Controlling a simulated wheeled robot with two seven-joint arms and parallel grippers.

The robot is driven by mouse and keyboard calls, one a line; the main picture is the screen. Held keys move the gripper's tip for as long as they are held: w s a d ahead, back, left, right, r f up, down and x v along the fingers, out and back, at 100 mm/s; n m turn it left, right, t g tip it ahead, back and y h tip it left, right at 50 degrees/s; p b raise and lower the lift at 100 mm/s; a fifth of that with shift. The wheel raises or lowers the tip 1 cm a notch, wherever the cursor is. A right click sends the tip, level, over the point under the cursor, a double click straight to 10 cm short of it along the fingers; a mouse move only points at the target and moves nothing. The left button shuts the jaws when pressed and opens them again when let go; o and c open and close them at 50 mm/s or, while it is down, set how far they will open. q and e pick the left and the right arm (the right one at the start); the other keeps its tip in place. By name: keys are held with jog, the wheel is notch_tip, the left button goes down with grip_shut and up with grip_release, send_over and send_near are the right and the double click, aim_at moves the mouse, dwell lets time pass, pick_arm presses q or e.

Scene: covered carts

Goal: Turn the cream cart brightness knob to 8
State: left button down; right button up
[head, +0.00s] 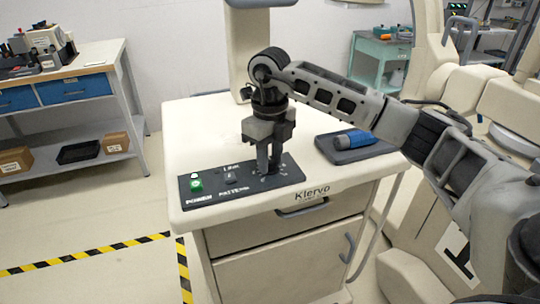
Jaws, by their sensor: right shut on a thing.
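The cream cart (285,260) stands in front of me with "Klervo" on its front edge. A dark control panel (211,193) lies on its top, with a green button at the left, a small switch beside it and white lettering. My right gripper (268,170) points straight down at the right part of the panel. Its fingers are shut on the brightness knob, which they mostly hide. The knob's pointer and setting cannot be read. My left gripper is not in view.
A blue cylindrical tool (355,139) lies in a dark tray (348,155) on the cart, right of the gripper. A cream column rises behind. A workbench (90,60) with drawers stands at the left. Yellow-black tape (85,254) marks the floor.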

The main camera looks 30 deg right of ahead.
jog(key=m, duration=0.4)
jog(key=shift+r+m, duration=0.1)
jog(key=shift+m, duration=0.3)
jog(key=m+p, duration=0.1)
jog(key=m, duration=0.6)
pick_arm(q)
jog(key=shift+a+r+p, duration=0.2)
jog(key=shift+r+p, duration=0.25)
jog(key=shift+p, duration=0.05)
pick_arm(e)
jog(key=shift+m, duration=1.9)
jog(key=o, duration=1)
